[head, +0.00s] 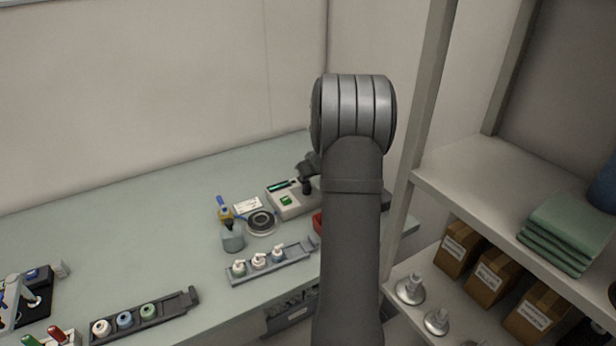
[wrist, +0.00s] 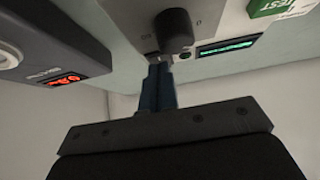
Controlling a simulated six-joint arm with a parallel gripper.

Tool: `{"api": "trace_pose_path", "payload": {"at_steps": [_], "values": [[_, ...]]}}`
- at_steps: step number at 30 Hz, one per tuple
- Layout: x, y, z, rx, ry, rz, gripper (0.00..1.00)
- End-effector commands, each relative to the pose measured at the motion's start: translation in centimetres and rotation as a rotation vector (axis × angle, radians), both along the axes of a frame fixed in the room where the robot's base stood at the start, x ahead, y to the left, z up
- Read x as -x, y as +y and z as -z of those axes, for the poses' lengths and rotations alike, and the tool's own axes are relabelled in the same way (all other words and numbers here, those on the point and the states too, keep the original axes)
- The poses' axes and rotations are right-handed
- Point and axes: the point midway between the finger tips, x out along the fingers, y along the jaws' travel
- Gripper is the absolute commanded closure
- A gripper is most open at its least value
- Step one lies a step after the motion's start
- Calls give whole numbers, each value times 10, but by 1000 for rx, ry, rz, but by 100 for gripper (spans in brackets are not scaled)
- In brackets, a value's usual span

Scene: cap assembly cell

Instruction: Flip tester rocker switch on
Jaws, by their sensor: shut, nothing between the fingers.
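The tester (head: 290,205) is a light box on the bench with a lit green display and a green button; my arm covers its right part. In the wrist view, the tester (wrist: 222,20) fills the top, with its display (wrist: 226,46), a green TEST label (wrist: 275,8) and a dark round knob (wrist: 173,32). My gripper (wrist: 160,68) is shut and empty, its fingertips close to the tester's face just below the knob. The rocker switch is not clearly seen; the fingertips may cover it. Whether they touch the tester I cannot tell.
A grey device with a red display (wrist: 62,81) stands close on the left in the wrist view. Shelving (head: 470,175) rises on the right.

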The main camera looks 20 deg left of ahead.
Motion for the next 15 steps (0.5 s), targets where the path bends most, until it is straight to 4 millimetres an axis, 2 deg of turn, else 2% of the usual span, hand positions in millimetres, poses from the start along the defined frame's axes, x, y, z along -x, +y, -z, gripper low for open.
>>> {"api": "trace_pose_path", "payload": {"at_steps": [6, 15], "values": [[0, 0, -9, 1, -1, 1, 100], [0, 0, -10, 0, 0, 0, 100]]}}
